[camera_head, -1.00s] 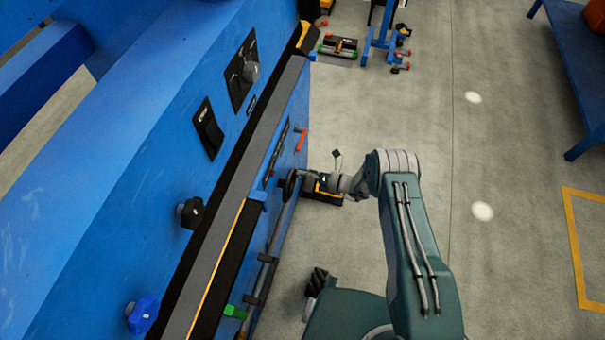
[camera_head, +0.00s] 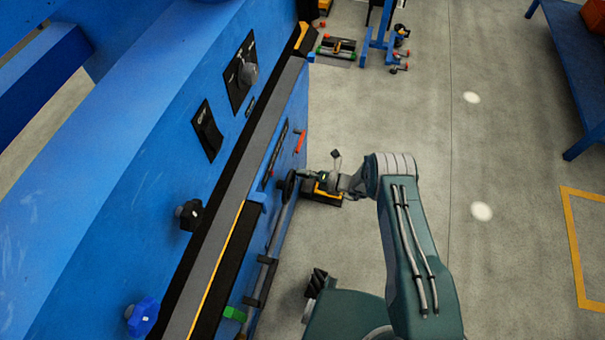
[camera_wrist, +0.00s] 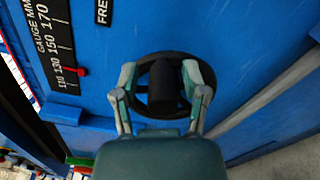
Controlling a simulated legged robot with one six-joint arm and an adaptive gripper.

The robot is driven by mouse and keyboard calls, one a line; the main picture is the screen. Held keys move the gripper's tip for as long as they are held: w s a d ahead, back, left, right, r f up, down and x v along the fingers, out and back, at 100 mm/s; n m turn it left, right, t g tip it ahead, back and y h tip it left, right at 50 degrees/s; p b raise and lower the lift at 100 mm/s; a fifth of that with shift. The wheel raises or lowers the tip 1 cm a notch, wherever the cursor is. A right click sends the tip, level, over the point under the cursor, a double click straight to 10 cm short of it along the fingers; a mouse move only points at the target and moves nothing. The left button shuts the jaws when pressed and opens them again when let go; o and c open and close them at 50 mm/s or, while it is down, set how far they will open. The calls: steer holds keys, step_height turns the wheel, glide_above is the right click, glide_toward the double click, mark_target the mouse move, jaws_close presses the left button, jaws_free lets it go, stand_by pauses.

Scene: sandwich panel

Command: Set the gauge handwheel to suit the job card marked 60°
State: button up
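The black gauge handwheel (camera_wrist: 165,88) sits on the blue panel side in the wrist view. It also shows edge-on in the head view (camera_head: 288,186). My gripper (camera_wrist: 161,76) is at the wheel, its two fingers spread apart on either side of the dark hub, overlapping the rim. A gap shows between each finger and the hub; I cannot tell whether the fingers touch the rim. The gauge scale (camera_wrist: 54,40), marked in mm, is left of the wheel. Its red pointer (camera_wrist: 78,71) is close to 130. I cannot make out a job card marked 60°.
A red-orange handle (camera_head: 300,141) is on the panel side beyond the wheel. A grey pipe (camera_wrist: 262,100) runs past the wheel's lower right. A black knob (camera_head: 189,213) and blue knob (camera_head: 142,315) are on the panel top. Floor to the right is open, with a blue table (camera_head: 570,70) farther off.

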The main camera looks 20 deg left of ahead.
steer(key=shift+s+d+f, duration=0.1)
steer(key=w+d, duration=0.1)
steer(key=d, duration=1)
steer(key=shift+w+d, duration=0.2)
steer(key=shift+d, duration=0.15)
steer(key=d+r+n+g+h, duration=0.1)
steer(key=d+r+n+h, duration=0.3)
steer(key=r, duration=0.7)
steer(key=s+d+r+n+h, duration=0.1)
steer(key=r+n, duration=0.6)
steer(key=r, duration=0.4)
steer(key=d+r+n+g+h, duration=0.1)
steer(key=d+r+n+h, duration=0.3)
steer(key=r, duration=0.7)
steer(key=s+d+r+n+t+h, duration=0.4)
steer(key=s+d+r+n, duration=0.3)
steer(key=s, duration=0.4)
steer(key=s+d+r+n+t+h, duration=0.5)
steer(key=s+d+r+n, duration=0.3)
steer(key=s, duration=0.4)
steer(key=shift+d+r+n, duration=0.3)
steer(key=shift+d+r, duration=0.35)
steer(key=shift+r, duration=0.1)
